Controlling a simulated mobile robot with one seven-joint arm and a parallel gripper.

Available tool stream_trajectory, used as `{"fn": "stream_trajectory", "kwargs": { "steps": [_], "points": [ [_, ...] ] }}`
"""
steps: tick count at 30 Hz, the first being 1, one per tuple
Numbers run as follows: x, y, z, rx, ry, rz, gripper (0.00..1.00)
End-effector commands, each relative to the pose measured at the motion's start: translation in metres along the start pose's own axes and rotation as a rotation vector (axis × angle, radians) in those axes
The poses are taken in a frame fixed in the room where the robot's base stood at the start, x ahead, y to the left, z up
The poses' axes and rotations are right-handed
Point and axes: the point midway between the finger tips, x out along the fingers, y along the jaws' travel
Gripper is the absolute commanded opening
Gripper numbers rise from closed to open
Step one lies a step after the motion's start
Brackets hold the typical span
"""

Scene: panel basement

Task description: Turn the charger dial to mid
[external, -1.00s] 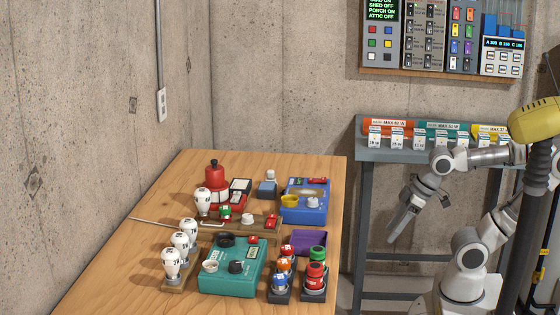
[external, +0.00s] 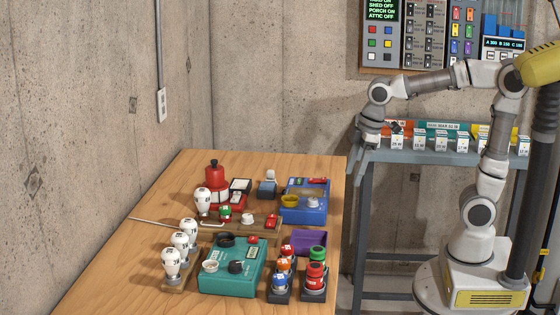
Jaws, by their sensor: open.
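A teal box (external: 228,284) stands at the front of the wooden table, with a black knob (external: 236,268), a white knob (external: 210,266) and a dark ring on top. A blue box (external: 304,214) stands farther back, with a yellow ring (external: 290,201) and a pale knob (external: 313,203). Labels are too small to read, so I cannot tell which box is the charger or where its dial points. My gripper (external: 359,154) is open, pointing down just off the table's right edge, in front of the grey bench, apart from both boxes.
White bulbs (external: 171,262) stand in a row at the left. A red bottle-shaped device (external: 215,182) stands behind. The grey bench (external: 450,156) holds boxes. The table's left part is mostly clear.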

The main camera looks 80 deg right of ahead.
Motion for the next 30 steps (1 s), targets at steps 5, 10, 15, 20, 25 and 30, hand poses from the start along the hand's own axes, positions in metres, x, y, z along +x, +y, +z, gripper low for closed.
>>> {"fn": "stream_trajectory", "kwargs": {
  "steps": [5,10,15,20,25,30],
  "points": [
    [-0.029,0.041,-0.041,-0.115,-0.08,-0.038,0.69],
    [-0.036,0.077,-0.069,-0.228,-0.143,-0.083,0.69],
    [-0.034,0.103,-0.086,-0.317,-0.185,-0.125,0.69],
    [-0.028,0.115,-0.091,-0.359,-0.202,-0.145,0.69],
    [-0.017,0.116,-0.09,-0.369,-0.206,-0.151,0.69],
    [0.011,0.112,-0.083,-0.368,-0.208,-0.153,0.69]
  ]
}}
